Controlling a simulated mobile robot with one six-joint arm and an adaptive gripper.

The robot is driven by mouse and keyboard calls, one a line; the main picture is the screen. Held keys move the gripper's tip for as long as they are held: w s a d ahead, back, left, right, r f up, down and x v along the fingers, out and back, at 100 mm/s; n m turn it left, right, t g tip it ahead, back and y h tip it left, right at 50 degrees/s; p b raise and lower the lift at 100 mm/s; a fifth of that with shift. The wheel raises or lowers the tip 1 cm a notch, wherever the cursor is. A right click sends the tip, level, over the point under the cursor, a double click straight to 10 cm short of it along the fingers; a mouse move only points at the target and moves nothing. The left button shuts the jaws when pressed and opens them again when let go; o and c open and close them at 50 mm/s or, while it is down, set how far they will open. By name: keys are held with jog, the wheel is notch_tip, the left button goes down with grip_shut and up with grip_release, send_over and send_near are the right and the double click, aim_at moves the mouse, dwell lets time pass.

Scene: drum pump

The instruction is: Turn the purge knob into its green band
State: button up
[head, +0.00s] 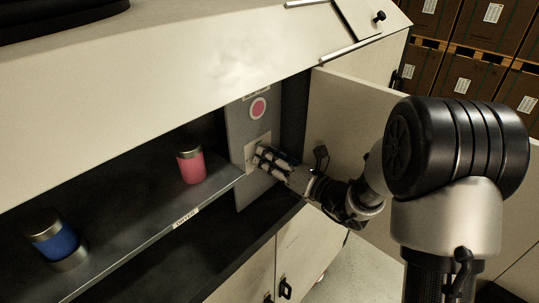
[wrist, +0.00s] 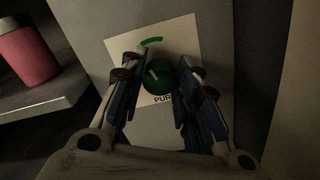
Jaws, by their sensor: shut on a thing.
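The purge knob (wrist: 159,80) is a round green knob with a pale pointer mark, on a white label plate (wrist: 180,32) lettered "PUR…". The pointer mark tilts to the upper left. The green band (wrist: 151,41) is a short arc above the knob. My gripper (wrist: 158,85) has one finger on each side of the knob and is shut on it. In the head view my gripper (head: 258,158) reaches the plate on the grey panel (head: 243,121), and its fingers hide the knob there.
A pink canister (head: 191,167) stands on the shelf (head: 130,225) left of my gripper. A blue canister (head: 55,240) stands further left. A pink round disc (head: 258,108) is on the panel above the plate. An open cabinet door (head: 345,115) stands right of my gripper.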

jog(key=shift+m+p, duration=0.65)
jog(key=shift+m, duration=0.85)
jog(key=o, duration=1.1)
jog(key=v, duration=1.2)
